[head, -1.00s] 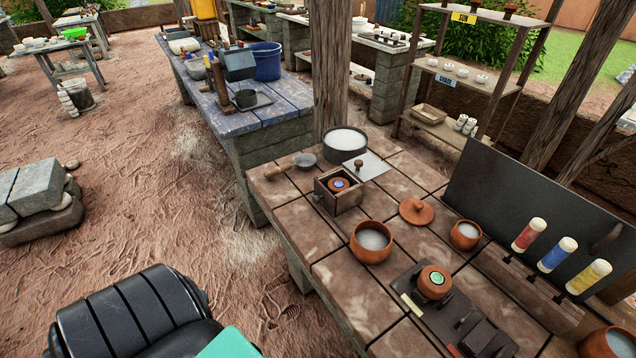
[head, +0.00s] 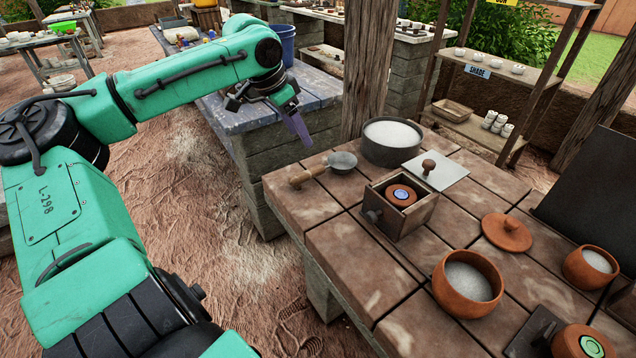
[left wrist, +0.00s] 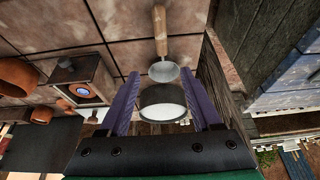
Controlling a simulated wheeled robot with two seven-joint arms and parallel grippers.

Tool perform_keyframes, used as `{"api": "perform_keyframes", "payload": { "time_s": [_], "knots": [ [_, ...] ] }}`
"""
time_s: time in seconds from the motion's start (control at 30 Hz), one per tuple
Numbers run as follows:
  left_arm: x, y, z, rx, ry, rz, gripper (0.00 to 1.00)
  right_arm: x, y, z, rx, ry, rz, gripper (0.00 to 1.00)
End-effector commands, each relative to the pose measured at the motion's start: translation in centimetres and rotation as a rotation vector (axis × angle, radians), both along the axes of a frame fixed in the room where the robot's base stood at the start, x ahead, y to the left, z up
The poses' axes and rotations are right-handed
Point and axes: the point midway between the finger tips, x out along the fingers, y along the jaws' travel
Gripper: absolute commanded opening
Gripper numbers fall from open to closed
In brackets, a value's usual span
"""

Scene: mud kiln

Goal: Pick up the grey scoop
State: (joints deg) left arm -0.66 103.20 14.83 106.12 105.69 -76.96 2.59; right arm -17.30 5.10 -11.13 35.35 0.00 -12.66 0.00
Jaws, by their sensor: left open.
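The grey scoop (head: 343,161) lies on the tiled table near its far left corner. Its wooden handle (head: 308,176) points to the left, toward the table edge. My left gripper (head: 294,122) is open and empty, with purple fingers, in the air left of and above the scoop. In the left wrist view the scoop's bowl (left wrist: 164,71) appears between the open fingers (left wrist: 167,66), with the handle stretching away beyond them. The fingers do not touch it. My right gripper is not in view.
A dark pot of white grains (head: 392,155) stands right beside the scoop. A wooden box (head: 402,222) with a round piece inside and a pale plate with a knob (head: 436,171) are close by. Clay bowls (head: 468,290) and a clay lid (head: 507,233) lie nearer.

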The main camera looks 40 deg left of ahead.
Motion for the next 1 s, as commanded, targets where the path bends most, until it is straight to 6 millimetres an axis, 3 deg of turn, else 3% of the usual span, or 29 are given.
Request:
{"api": "perform_keyframes", "payload": {
  "time_s": [0.3, 0.7, 0.93, 0.97, 1.0],
  "knots": [
    [2.6, -0.8, -7.0, 0.001, 0.01, -0.002, 0.65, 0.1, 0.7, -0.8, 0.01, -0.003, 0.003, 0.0],
    [5.0, -1.4, -12.8, 0.002, 0.007, -0.001, 0.65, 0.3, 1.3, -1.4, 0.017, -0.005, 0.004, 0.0],
    [5.2, -1.5, -13.0, -0.002, 0.002, 0.0, 0.65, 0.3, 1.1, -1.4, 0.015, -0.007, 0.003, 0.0],
    [5.2, -1.5, -13.0, -0.002, 0.002, 0.0, 0.61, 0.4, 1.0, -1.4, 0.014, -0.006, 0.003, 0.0],
    [5.2, -1.5, -13.0, -0.002, 0.002, 0.0, 0.46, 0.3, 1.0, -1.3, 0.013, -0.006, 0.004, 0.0]
  ]
}}
